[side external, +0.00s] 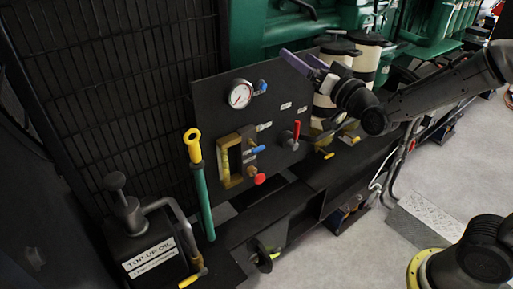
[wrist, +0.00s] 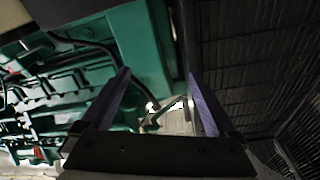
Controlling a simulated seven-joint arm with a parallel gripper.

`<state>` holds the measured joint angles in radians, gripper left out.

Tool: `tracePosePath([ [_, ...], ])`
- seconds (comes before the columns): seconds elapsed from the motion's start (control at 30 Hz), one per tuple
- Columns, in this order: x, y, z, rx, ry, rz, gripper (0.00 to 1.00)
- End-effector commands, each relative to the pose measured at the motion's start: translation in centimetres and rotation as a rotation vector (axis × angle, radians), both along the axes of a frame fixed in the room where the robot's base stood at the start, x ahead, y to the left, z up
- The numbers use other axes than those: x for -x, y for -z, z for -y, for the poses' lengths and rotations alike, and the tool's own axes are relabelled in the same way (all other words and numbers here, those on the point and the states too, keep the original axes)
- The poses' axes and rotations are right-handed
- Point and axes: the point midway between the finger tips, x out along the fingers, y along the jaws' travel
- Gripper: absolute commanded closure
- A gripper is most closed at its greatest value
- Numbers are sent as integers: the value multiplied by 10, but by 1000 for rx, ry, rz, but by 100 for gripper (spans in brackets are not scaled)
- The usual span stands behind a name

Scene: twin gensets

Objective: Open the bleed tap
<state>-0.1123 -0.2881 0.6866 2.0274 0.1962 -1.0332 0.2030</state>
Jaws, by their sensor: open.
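Several small taps and handles sit on the black panel (side external: 215,95): a red lever (side external: 296,130), a blue tap (side external: 262,86) beside the gauge, a lower blue lever (side external: 257,149) and a red knob (side external: 260,178). Their labels are too small to read, so I cannot tell which one is the bleed tap. My gripper (side external: 305,61) is open and empty, above the panel's upper right edge and apart from every tap. In the wrist view its two purple fingers (wrist: 158,78) are spread, with no tap visible between them.
A white gauge (side external: 240,94) is on the panel. Cream filter canisters (side external: 366,58) stand close by my gripper, with yellow levers (side external: 328,154) below. A green engine (side external: 243,35) and dark mesh (side external: 120,60) lie behind. A yellow-topped green tube (side external: 198,180) and oil box (side external: 135,232) stand left.

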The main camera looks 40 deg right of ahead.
Motion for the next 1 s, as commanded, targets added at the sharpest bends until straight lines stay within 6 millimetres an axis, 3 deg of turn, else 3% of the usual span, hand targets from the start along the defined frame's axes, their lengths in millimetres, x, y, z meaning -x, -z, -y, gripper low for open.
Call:
tracePosePath([
  [0.03,-10,24,-4,-1,6,12,6],
  [0.1,-17,53,-9,-2,13,48,6],
  [0.2,-18,111,-19,11,18,71,6],
  [0.4,7,237,-37,70,-8,-37,6],
  [0.5,22,280,-43,93,-29,-128,6],
  [0.6,29,298,-46,105,-42,-167,6],
  [0.73,23,299,-49,106,-49,-170,6],
  [1.0,-23,299,-48,105,-47,-168,6],
])
